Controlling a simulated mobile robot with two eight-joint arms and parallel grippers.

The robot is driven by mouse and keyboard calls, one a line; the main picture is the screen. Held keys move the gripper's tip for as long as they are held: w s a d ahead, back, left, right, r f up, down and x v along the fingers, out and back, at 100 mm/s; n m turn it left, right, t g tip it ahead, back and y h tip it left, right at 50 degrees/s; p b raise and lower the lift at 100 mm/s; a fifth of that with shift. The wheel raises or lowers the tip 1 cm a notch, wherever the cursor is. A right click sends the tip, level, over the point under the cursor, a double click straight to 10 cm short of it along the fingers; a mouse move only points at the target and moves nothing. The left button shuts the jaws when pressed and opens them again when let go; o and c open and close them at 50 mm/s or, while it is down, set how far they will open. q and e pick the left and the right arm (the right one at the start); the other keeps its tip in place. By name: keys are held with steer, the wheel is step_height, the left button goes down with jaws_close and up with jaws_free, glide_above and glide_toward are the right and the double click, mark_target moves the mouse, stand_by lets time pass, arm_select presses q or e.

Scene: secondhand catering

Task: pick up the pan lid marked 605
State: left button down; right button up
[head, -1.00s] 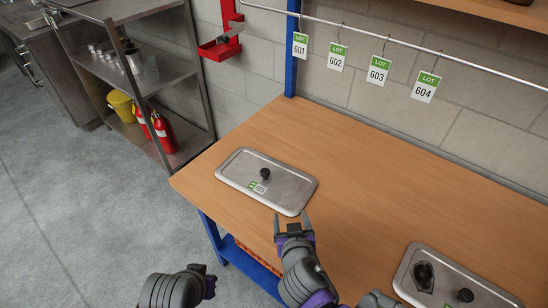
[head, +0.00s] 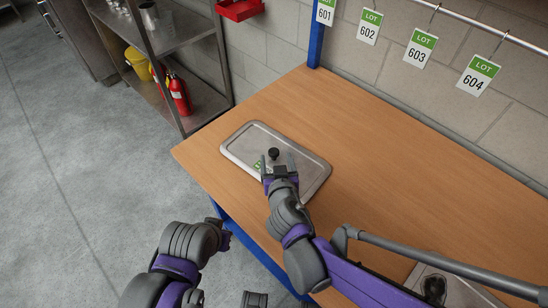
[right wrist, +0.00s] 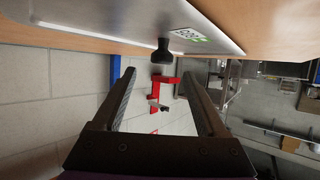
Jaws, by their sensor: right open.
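A flat rectangular steel pan lid (head: 240,148) lies on the wooden table near its left end. Its black knob (head: 273,153) stands up in the middle; a green-and-white label beside it is partly hidden by my gripper. My right gripper (head: 279,168) is open over the lid, its fingertips just short of the knob. In the right wrist view the knob (right wrist: 161,50) is ahead of the gap between the open fingers (right wrist: 157,78), with nothing held; the label (right wrist: 188,35) is turned and hard to read. My left arm is at lower left, its jaws unclear.
Another steel lid or pan (head: 462,292) is at the lower right of the table (head: 400,175), partly behind my right arm. Lot tags 601 to 604 hang from a rail behind. A metal shelf with red extinguishers (head: 178,94) stands at left. The table's middle is clear.

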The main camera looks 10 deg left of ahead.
mark_target(274, 152)
steer(key=x, duration=0.4)
steer(key=shift+w+a+f+b, duration=0.1)
steer(key=shift+a+f+b, duration=0.1)
steer(key=shift+b, duration=0.1)
jaws_close()
